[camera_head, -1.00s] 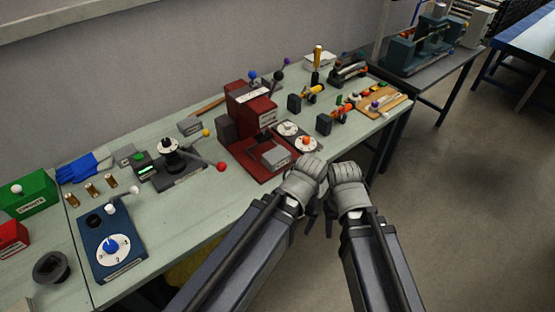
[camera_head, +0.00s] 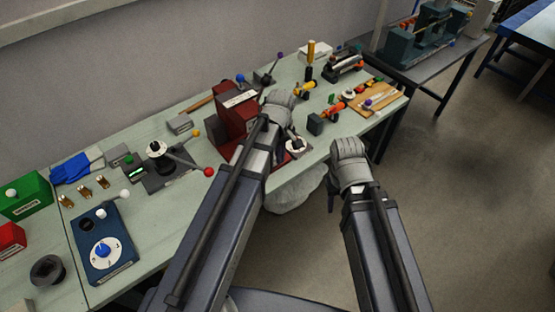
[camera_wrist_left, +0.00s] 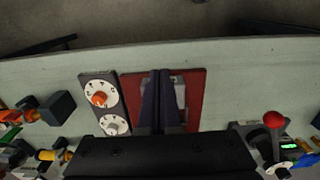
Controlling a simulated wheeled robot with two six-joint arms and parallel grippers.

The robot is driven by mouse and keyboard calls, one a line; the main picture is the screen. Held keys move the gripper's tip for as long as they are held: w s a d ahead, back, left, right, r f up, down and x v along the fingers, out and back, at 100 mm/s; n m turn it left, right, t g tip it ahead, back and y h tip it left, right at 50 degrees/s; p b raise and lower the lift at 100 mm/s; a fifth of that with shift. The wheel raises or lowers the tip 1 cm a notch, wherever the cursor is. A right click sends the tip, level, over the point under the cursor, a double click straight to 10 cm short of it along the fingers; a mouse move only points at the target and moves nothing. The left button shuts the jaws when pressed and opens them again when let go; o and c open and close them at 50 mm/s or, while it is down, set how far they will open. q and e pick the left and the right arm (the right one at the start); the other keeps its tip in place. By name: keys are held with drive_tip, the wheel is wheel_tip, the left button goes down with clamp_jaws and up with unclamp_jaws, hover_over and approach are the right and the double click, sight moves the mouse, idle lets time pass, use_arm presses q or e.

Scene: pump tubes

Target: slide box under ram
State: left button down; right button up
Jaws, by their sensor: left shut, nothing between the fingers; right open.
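The red ram press (camera_head: 236,112) stands on the bench, and my left arm hides most of its base. In the left wrist view its red base plate (camera_wrist_left: 195,115) shows, with a grey box (camera_wrist_left: 180,93) on it, partly behind my fingers. The box is hidden in the head view. My left gripper (camera_head: 288,132) is shut and empty, reaching over the press; its closed fingers show in the wrist view (camera_wrist_left: 161,75). I cannot tell whether they touch the box. My right gripper (camera_head: 331,200) is open and empty, off the bench's front edge.
A dial panel (camera_wrist_left: 100,85) sits beside the press base. A lever with a red knob (camera_head: 208,172) stands on the other side. Orange-handled valves (camera_head: 330,112) and a wooden tray (camera_head: 378,97) lie to the right. The bench front strip (camera_wrist_left: 240,65) is clear.

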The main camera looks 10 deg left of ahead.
use_arm(q)
wheel_tip(320, 180, down, 10)
drive_tip(key=b, duration=0.9)
drive_tip(key=shift+r, duration=0.1)
drive_tip(key=shift+w+f+b, duration=0.1)
drive_tip(key=shift+f+b, duration=0.25)
drive_tip(key=shift+b, duration=0.25)
drive_tip(key=shift+w+a+r+p, duration=0.2)
drive_tip(key=shift+w+a, duration=0.3)
drive_tip(key=shift+a, duration=0.15)
drive_tip(key=shift+w+a+r+p, duration=0.15)
drive_tip(key=shift+w+a+p, duration=0.05)
drive_tip(key=shift+w+a, duration=0.45)
drive_tip(key=shift+a, duration=0.25)
drive_tip(key=w+a, duration=0.2)
drive_tip(key=a, duration=0.1)
drive_tip(key=shift+w+a, duration=0.15)
drive_tip(key=shift+w, duration=0.1)
drive_tip(key=shift+s, duration=0.15)
